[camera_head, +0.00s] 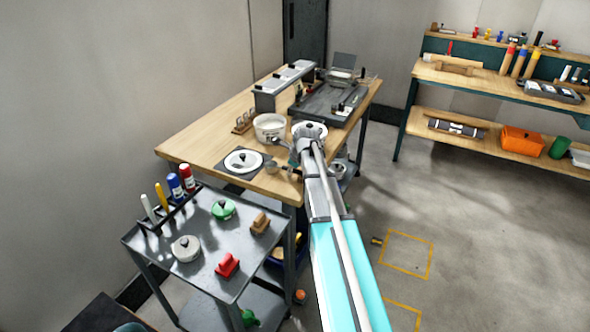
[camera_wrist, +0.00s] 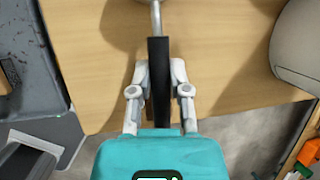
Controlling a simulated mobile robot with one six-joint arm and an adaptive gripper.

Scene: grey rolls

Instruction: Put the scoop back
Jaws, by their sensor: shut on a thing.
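My gripper (camera_wrist: 157,78) is shut on the black handle of the scoop (camera_wrist: 158,55) in the wrist view. The handle lies between the two fingers, and a thin metal shaft runs from it to the top edge. In the head view my gripper (camera_head: 294,160) is at the near right corner of the wooden table (camera_head: 205,125), partly hidden by my arm.
A white pot (camera_head: 270,127) and a white round lidded dish (camera_head: 243,161) on a dark mat are close by. A dark tray (camera_head: 325,104) and a grey rack (camera_head: 283,88) stand further back. A grey trolley (camera_head: 215,240) with markers and coloured blocks stands in front.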

